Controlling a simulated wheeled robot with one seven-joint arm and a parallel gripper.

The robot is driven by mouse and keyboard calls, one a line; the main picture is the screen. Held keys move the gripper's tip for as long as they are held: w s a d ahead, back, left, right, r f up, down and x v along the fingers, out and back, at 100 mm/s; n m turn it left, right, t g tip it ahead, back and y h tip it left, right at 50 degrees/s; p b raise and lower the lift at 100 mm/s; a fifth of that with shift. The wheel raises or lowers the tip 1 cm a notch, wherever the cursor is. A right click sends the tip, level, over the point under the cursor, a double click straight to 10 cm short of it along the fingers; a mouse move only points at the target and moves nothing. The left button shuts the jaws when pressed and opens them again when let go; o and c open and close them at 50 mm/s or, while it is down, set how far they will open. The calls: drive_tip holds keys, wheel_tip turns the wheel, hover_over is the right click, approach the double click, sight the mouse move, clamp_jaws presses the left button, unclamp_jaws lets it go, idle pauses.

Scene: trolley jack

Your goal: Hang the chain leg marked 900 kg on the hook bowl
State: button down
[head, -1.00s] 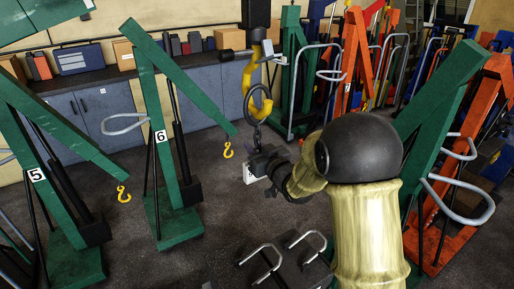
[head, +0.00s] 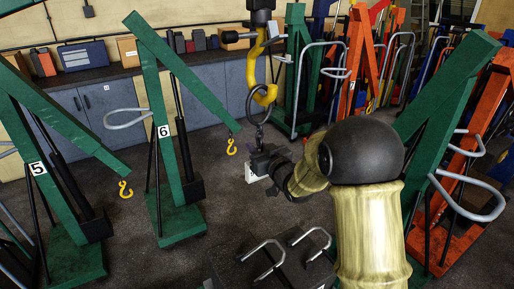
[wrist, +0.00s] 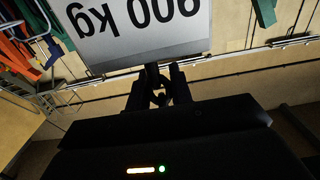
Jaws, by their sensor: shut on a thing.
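The large yellow hook (head: 252,72) hangs from a dark block at the top centre of the head view, its bowl low. A dark ring (head: 251,110) of the chain leg overlaps the bowl; I cannot tell whether it is seated in it. Short dark links hang from the ring down to my gripper (head: 262,153), which is shut on the chain leg just below the hook. A white tag (head: 253,176) hangs by the gripper. In the wrist view the tag (wrist: 140,30) reads 900 kg, upside down, and links (wrist: 158,98) show between the fingers.
Green cranes marked 5 (head: 38,168) and 6 (head: 163,131), with small yellow hooks, stand left. A green crane (head: 440,95) and orange cranes stand right. A dark block with metal handles (head: 285,262) is low in front. Dark floor is open between crane 6 and my arm.

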drive_tip(key=shift+f, duration=0.3)
drive_tip(key=shift+b, duration=0.3)
drive_tip(key=c, duration=1.2)
unclamp_jaws()
drive_tip(key=shift+o, duration=0.2)
drive_tip(key=b+v, duration=0.6)
drive_tip(key=v, duration=1.1)
drive_tip(key=shift+b, duration=0.3)
drive_tip(key=shift+s+d+f, duration=0.1)
drive_tip(key=shift+d, duration=0.05)
